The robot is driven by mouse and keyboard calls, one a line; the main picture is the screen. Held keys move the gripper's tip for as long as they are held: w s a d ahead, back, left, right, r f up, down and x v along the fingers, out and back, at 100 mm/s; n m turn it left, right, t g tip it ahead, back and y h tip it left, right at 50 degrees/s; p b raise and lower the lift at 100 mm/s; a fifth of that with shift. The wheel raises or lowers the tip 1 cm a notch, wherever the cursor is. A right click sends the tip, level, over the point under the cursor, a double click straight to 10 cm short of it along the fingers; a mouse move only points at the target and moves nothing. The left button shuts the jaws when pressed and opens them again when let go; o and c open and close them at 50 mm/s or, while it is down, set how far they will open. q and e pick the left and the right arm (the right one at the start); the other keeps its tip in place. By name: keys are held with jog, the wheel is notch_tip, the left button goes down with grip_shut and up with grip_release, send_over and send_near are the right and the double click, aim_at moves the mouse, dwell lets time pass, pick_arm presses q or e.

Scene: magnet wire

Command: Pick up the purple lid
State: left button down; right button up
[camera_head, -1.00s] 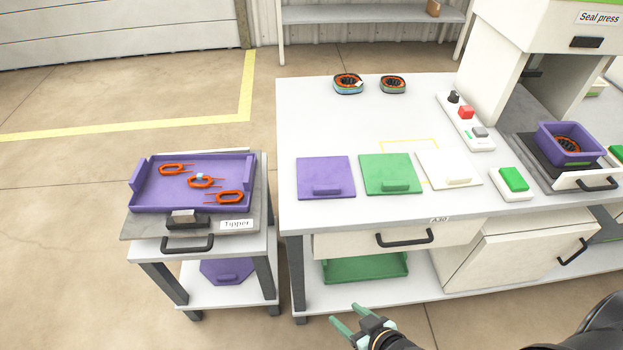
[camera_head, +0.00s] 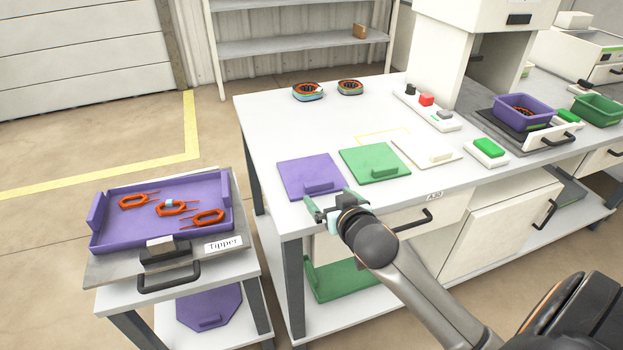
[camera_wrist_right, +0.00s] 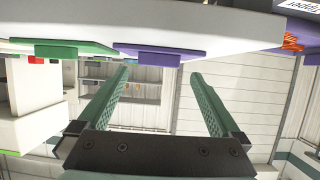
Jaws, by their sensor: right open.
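The purple lid (camera_head: 303,172) lies flat on the white table near its front left corner, its small handle block toward the front edge. My right gripper (camera_head: 330,204) is open and empty at the table's front edge, just in front of the purple lid and apart from it. In the right wrist view, which looks upside down, the open fingers (camera_wrist_right: 158,85) point toward the table edge, with the purple lid (camera_wrist_right: 165,48) at the top. My left gripper is not in view.
A green lid (camera_head: 374,160) and a white lid (camera_head: 425,150) lie to the right of the purple one. The tipper cart with a purple tray (camera_head: 112,225) stands at left. A purple octagonal piece (camera_head: 209,308) sits on its lower shelf.

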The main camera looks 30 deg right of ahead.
aim_at(320, 186)
jog(key=shift+b+x, duration=0.4)
jog(key=shift+x, duration=2.6)
jog(key=shift+r, duration=0.1)
jog(key=c, duration=1.2)
